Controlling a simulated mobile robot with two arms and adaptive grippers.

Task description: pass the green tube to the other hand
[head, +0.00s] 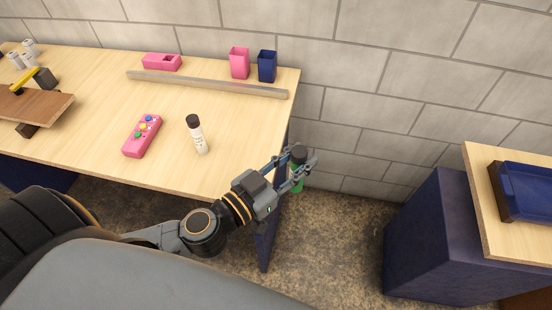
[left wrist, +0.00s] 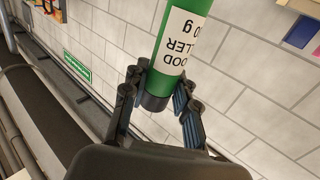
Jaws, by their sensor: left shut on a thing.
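The green tube (left wrist: 180,45) has a white label reading wood filler and a dark cap. My left gripper (left wrist: 160,90) is shut on it near the cap end in the left wrist view. In the head view, the left gripper (head: 297,168) holds the tube (head: 297,184) in the air, past the right end of the long table, over the gap. The fingers cover much of the tube there. My right gripper is in neither view.
The long table (head: 90,85) carries a white bottle with a black cap (head: 197,134), a pink controller (head: 142,136), a metal bar (head: 205,85), and pink (head: 239,63) and blue (head: 267,66) cups. A blue tray (head: 530,190) sits on the right-hand table.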

